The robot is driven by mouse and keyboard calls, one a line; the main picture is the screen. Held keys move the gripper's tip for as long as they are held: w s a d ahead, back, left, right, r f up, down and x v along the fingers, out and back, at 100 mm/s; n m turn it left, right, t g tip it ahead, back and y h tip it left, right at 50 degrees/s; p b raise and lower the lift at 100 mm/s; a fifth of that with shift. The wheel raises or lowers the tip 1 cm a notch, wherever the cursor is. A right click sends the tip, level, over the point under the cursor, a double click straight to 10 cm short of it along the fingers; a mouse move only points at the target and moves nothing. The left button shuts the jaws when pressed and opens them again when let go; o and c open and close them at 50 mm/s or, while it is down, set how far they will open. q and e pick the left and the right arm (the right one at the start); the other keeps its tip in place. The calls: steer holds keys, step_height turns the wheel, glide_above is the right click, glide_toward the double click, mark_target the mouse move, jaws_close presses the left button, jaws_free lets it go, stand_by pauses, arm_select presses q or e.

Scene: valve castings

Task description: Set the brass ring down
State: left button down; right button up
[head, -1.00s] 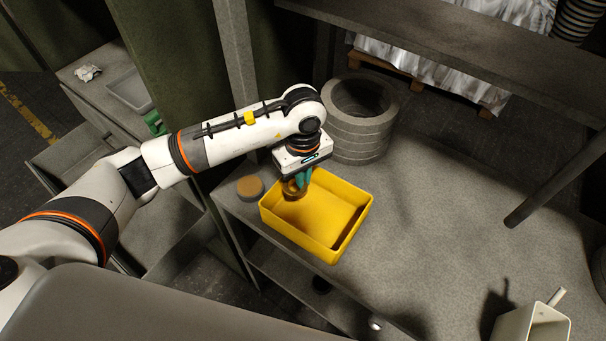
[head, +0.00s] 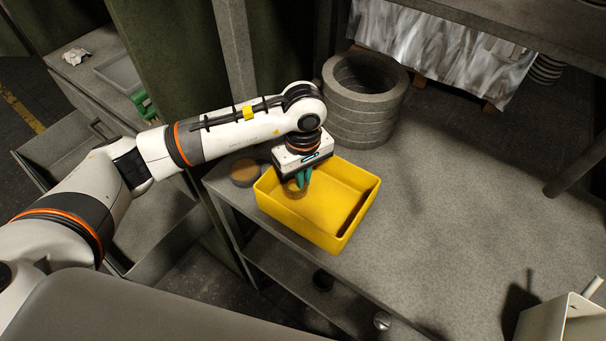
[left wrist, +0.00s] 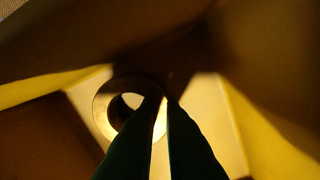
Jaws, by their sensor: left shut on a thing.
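The brass ring (left wrist: 103,106) shows in the left wrist view with its round hole facing the camera. My left gripper (left wrist: 160,100) is shut on the right side of its wall, one dark finger over the hole and one outside. In the head view the gripper (head: 300,184), with teal fingers, points down inside the left end of the yellow bin (head: 341,244). The ring (head: 291,189) shows there only as a small brownish shape at the fingertips. I cannot tell whether it touches the bin floor. My right gripper is not in view.
The bin stands at the grey bench's (head: 440,215) front left edge. A round tan-topped piece (head: 244,171) lies just left of it. A stack of grey rings (head: 365,110) stands behind. A pale container (head: 560,320) is at the lower right. The bench between is clear.

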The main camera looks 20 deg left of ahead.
arm_select(q)
steer(key=shift+f+b, duration=0.2)
steer(key=shift+b, duration=0.2)
stand_by(0.3)
steer(key=c, duration=1.5)
jaws_free()
step_height(320, 180, up, 12)
steer(key=b, duration=0.2)
steer(key=shift+b, duration=0.4)
